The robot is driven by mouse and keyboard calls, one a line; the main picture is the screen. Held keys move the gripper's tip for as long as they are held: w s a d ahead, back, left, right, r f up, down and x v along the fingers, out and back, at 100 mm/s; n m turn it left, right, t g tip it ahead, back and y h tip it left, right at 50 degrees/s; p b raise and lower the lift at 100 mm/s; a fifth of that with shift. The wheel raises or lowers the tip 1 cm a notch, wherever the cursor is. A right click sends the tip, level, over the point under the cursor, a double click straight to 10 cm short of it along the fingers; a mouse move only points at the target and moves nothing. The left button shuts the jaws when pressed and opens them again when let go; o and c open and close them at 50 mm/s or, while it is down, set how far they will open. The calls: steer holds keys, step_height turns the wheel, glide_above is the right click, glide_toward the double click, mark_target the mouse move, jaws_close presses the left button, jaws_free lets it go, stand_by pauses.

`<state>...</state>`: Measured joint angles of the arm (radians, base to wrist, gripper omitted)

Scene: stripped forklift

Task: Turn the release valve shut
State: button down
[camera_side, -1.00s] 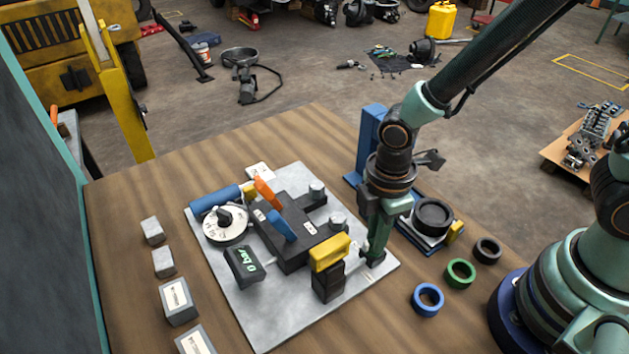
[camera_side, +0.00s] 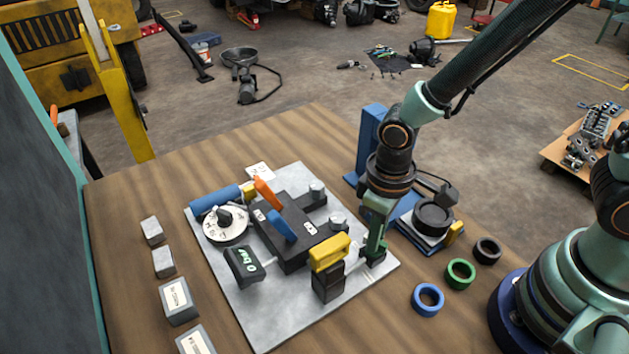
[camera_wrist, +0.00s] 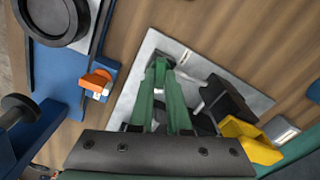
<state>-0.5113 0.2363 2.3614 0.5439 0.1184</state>
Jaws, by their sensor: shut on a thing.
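My gripper (camera_side: 374,262) points down at the right edge of the grey metal plate (camera_side: 382,278), just right of the yellow-handled black unit (camera_side: 330,253). In the wrist view its green fingers (camera_wrist: 160,68) come together low over the plate. They are shut on the release valve, which the fingers almost wholly hide, so its angle cannot be read. A short metal rod (camera_wrist: 186,57) shows beside the fingertips. The gauge (camera_side: 244,265) reads 0 bar.
A dial with a black knob (camera_side: 225,222) is on the plate's left. A blue stand with a black round part (camera_side: 433,217) is close on my gripper's right. Blue (camera_side: 427,300), green (camera_side: 460,273) and black (camera_side: 487,250) rings lie at front right. Grey blocks (camera_side: 178,300) line the left.

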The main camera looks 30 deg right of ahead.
steer(key=shift+m, duration=2)
steer(key=c, duration=0.9)
jaws_free()
steer(key=shift+r, duration=0.1)
step_height(320, 180, up, 12)
